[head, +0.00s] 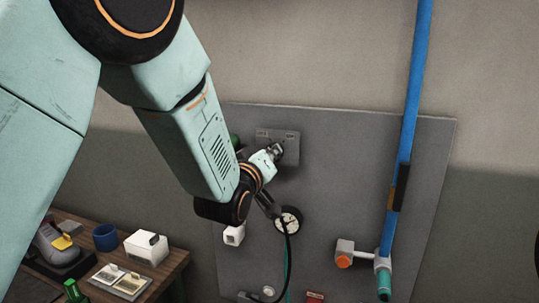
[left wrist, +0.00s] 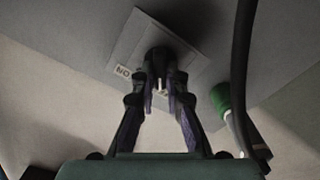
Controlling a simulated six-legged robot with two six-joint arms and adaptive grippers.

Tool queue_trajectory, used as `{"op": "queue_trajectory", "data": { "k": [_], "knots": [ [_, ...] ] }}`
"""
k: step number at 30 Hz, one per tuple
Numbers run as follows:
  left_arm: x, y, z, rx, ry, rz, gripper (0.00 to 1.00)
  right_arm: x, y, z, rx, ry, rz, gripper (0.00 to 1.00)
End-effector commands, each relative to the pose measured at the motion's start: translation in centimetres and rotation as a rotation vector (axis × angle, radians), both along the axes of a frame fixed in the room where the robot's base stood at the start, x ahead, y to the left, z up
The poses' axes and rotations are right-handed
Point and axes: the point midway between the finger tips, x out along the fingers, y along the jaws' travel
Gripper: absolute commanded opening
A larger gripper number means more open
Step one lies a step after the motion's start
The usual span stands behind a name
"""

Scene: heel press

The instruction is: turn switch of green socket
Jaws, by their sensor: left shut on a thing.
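The switch plate (head: 291,136) is a grey plate on the wall panel, and it shows tilted in the left wrist view (left wrist: 128,48) with a printed label. Its dark knob (left wrist: 158,58) carries a pale mark. My left gripper (head: 276,151) is at the plate; in the left wrist view its fingers (left wrist: 160,88) are closed on the knob from both sides. A green part (left wrist: 220,98), probably the green socket, is beside the plate; in the head view only a bit of green (head: 235,141) shows behind my arm. My right gripper is not in view.
The grey panel (head: 340,190) also carries a round gauge (head: 289,219), a black hose (head: 287,262) and a blue pipe (head: 411,95) with a valve (head: 345,250). A wooden table (head: 172,268) at lower left holds a blue mug (head: 105,237) and a white box (head: 146,249).

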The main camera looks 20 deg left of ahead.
Motion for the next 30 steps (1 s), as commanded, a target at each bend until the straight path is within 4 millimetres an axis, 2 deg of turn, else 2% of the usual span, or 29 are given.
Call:
{"op": "queue_trajectory", "data": {
  "k": [17, 30],
  "knots": [
    [0.0, 0.2, 0.0, 0.046, -0.002, 0.006, 0.0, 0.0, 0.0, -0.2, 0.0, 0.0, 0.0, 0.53],
    [0.0, 0.0, 0.0, 0.39, -0.015, 0.006, 0.0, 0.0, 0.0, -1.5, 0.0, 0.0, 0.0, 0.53]
  ]
}}
